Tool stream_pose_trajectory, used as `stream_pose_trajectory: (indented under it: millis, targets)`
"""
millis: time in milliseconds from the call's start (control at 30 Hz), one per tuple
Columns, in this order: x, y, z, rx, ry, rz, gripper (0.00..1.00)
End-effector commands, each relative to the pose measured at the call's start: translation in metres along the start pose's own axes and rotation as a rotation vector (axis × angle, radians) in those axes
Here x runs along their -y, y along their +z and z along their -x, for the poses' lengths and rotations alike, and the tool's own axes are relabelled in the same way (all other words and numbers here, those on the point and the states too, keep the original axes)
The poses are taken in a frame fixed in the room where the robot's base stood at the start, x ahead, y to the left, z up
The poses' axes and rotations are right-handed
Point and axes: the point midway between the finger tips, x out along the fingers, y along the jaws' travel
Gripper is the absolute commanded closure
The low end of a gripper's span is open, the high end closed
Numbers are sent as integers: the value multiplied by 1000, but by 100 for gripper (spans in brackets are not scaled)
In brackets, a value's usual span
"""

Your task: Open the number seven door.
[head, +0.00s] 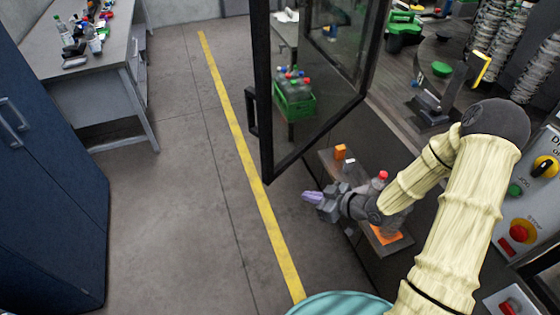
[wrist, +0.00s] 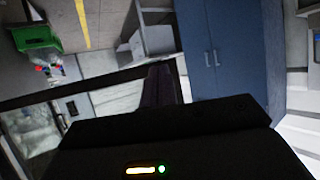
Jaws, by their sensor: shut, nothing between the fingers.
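A glass door with a dark frame (head: 263,140) stands swung out at an angle from the machine in the head view. Its dark handle (head: 251,110) is on the left upright. No number is readable on it. My gripper (head: 312,197) is shut and empty, below and right of the door's lower corner in the picture, pointing left. I cannot tell whether it touches the door. In the wrist view the fingers (wrist: 160,85) show dark and close together, with a dark frame bar (wrist: 60,92) to their left.
An orange block (head: 340,152) and a red-capped bottle (head: 379,182) are by my arm. A control panel (head: 530,200) with a red button is at right. A blue cabinet (head: 45,180) and a grey table (head: 95,75) stand at left. The floor around the yellow line (head: 240,120) is clear.

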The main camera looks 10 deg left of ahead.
Motion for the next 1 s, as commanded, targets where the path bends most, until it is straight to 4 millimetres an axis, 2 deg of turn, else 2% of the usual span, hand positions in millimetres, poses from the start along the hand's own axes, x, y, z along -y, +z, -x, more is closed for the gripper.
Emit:
stream_pose_trajectory:
  millis: [33,200,367,767,1000]
  targets:
    - [2,-6,13,-84,11,-14,100]
    - [6,-32,51,-352,73,-14,100]
    - [6,-44,70,-463,114,-7,100]
    - [5,-47,67,-466,112,-5,100]
    - [3,-61,43,-466,109,-6,100]
